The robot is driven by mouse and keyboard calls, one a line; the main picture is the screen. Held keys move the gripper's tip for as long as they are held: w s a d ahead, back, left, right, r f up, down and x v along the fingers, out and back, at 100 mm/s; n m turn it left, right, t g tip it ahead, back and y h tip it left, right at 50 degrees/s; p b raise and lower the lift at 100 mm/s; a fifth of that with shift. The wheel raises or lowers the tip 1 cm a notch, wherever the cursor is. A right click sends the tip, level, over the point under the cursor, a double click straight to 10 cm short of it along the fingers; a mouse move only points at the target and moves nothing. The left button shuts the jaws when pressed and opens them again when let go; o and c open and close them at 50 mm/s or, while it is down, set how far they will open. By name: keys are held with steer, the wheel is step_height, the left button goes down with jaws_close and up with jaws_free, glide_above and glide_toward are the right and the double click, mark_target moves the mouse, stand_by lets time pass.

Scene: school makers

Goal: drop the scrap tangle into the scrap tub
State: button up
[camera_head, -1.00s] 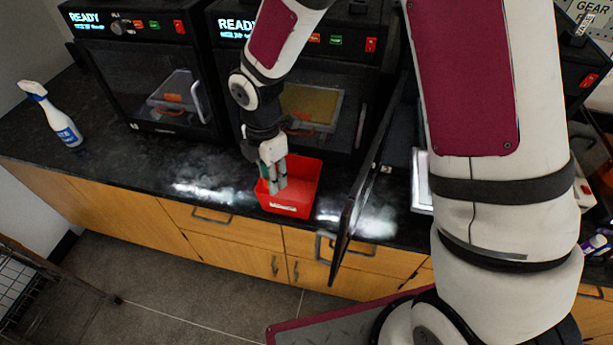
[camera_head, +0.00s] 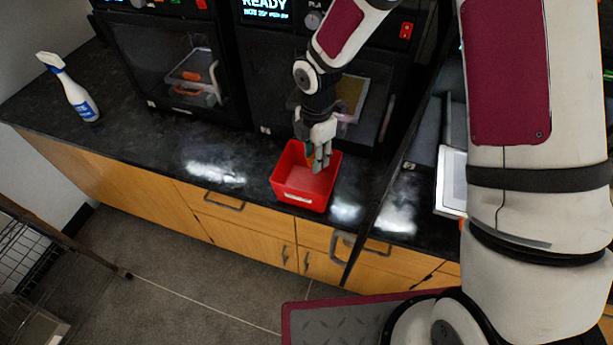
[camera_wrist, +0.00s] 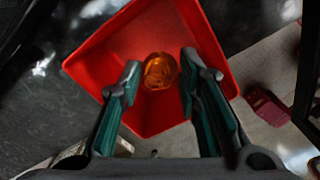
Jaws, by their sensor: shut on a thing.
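The scrap tangle is a small translucent orange clump (camera_wrist: 160,71), seen in the wrist view between my two fingertips. My gripper (camera_wrist: 160,82) is shut on it. The scrap tub is a red, open box (camera_head: 301,198) with a white label on its front, standing on the dark counter. In the wrist view the tub (camera_wrist: 105,60) lies behind the tangle. I cannot tell how far above the tub floor the tangle is.
Two black 3D printers (camera_head: 180,70) stand behind the tub. A dark open door panel (camera_head: 395,190) is to its right, with a white-framed tray (camera_head: 452,180) beyond. A spray bottle (camera_head: 72,90) stands at the left. The counter left of the tub is clear.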

steer(key=shift+f, duration=0.3)
steer(key=o, duration=0.8)
step_height(320, 180, up, 12)
stand_by(0.5)
